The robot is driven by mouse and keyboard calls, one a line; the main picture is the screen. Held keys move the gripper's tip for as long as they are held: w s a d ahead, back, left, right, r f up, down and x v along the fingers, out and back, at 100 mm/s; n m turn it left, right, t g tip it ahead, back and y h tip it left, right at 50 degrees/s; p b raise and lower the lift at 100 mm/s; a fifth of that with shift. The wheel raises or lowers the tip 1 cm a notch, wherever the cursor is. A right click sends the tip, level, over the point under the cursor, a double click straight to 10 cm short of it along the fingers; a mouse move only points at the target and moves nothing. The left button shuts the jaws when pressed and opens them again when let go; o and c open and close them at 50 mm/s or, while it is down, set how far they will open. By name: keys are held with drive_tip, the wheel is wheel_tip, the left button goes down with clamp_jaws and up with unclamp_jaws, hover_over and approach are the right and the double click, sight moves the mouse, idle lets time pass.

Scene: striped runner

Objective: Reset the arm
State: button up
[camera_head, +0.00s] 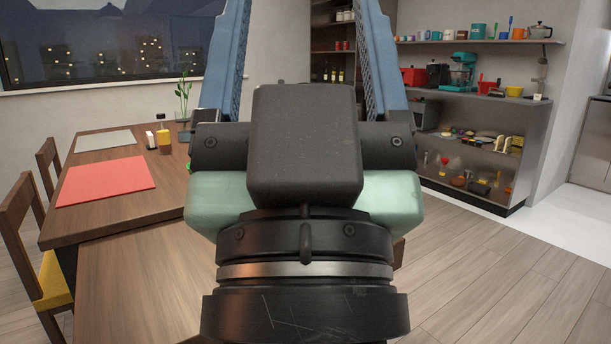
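My gripper (304,25) fills the middle of the head view, close to the camera and pointing up and away. Its two blue fingers stand wide apart, and nothing is seen between them. The fingertips run out of the top edge. My dark wrist and the pale green gripper body hide the middle of the room and part of the table behind.
Shelves (480,130) with kitchenware stand back right. The floor (480,280) at right is clear.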

wheel_tip(320, 180, up, 39)
drive_tip(key=p, duration=3.7)
drive_tip(key=shift+s+f+p, duration=0.15)
drive_tip(key=shift+s+p, duration=0.05)
drive_tip(key=shift+p, duration=0.15)
